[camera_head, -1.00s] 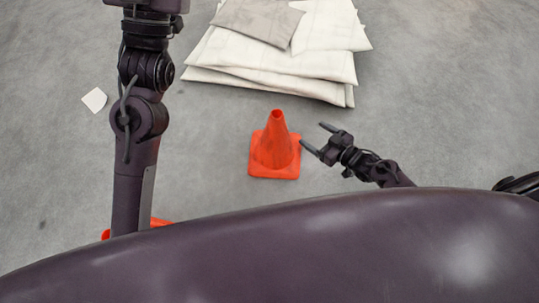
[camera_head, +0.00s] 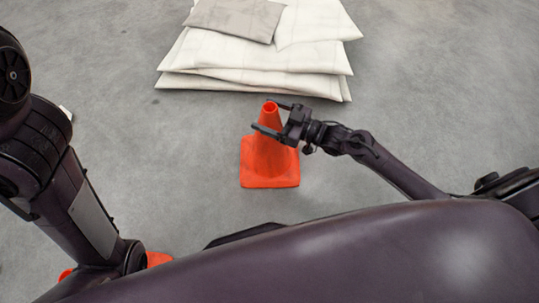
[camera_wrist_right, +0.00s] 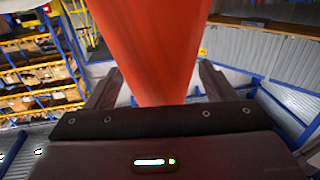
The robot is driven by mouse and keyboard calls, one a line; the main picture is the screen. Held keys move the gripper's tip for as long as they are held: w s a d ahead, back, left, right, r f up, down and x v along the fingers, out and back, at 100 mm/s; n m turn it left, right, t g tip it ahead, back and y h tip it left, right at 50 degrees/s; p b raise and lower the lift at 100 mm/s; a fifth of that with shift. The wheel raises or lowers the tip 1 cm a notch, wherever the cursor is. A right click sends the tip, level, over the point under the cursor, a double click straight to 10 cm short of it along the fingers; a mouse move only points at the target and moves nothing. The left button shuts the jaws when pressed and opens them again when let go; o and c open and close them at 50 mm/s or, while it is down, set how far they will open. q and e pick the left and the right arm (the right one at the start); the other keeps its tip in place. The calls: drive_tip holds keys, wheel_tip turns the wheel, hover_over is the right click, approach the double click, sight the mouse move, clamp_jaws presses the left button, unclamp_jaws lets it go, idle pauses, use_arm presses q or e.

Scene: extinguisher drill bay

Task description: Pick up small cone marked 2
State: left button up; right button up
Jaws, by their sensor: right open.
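An orange cone (camera_head: 268,160) stands upright on the floor just below the stack of pale sheets; no number is readable on it. My right gripper (camera_head: 262,117) is at the cone's upper part, its open fingers on either side of it. In the right wrist view the cone (camera_wrist_right: 150,45) fills the middle between the two open fingers (camera_wrist_right: 152,88), with a gap visible beside the right finger. A second orange thing (camera_head: 158,259) is mostly hidden behind my body and left arm at the lower left. My left gripper is out of view.
A stack of pale folded sheets or bags (camera_head: 255,60) lies on the floor beyond the cone, with a grey one (camera_head: 235,18) on top. In the right wrist view, loaded shelving (camera_wrist_right: 40,65) stands at the left.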

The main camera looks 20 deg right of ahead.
drive_tip(key=shift+x, duration=0.9)
drive_tip(key=shift+c, duration=0.5)
drive_tip(key=c, duration=1.2)
drive_tip(key=shift+c, duration=1)
drive_tip(key=shift+r, duration=0.1)
